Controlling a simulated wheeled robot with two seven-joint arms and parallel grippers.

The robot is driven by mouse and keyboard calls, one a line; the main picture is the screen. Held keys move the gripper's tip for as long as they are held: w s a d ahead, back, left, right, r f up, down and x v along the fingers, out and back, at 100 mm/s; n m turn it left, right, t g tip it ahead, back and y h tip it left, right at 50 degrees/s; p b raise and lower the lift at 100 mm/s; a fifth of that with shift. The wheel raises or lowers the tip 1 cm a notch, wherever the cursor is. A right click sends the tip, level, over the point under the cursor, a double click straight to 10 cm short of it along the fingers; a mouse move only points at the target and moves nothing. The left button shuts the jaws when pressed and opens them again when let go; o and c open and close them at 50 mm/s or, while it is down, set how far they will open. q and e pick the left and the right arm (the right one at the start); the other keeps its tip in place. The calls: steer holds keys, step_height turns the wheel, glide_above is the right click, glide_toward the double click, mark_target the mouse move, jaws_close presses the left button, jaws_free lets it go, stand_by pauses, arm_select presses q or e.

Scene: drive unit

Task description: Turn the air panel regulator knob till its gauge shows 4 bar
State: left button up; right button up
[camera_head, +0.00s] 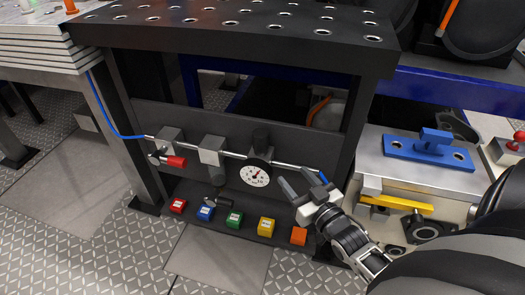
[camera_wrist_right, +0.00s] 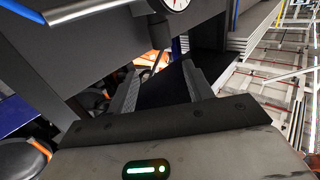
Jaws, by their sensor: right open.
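The air panel (camera_head: 310,158) is a dark plate under the perforated table, with a silver pipe running across it. The black regulator knob (camera_head: 261,139) stands on top of the regulator, above the round white gauge (camera_head: 255,176). The gauge has a dark needle, but its numbers are too small to read. The gauge also shows partly at the top of the right wrist view (camera_wrist_right: 178,4). My right gripper (camera_head: 298,180) is open and empty, to the right of and a little below the gauge, apart from the knob. My left gripper is not in view.
A red-handled valve (camera_head: 175,161) and a grey filter block (camera_head: 211,151) sit left of the regulator. Several coloured blocks, including a yellow one (camera_head: 266,227), line the ledge below. The perforated tabletop (camera_head: 235,25) overhangs the panel. A blue fixture (camera_head: 430,150) stands at the right.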

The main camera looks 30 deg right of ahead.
mark_target(265, 142)
steer(key=w, duration=0.5)
steer(key=w+b, duration=0.1)
steer(key=w, duration=0.4)
steer(key=w+d+b, duration=0.1)
steer(key=w, duration=0.4)
steer(key=shift+w+r, duration=0.1)
steer(key=shift+w, duration=0.2)
steer(key=c, duration=0.7)
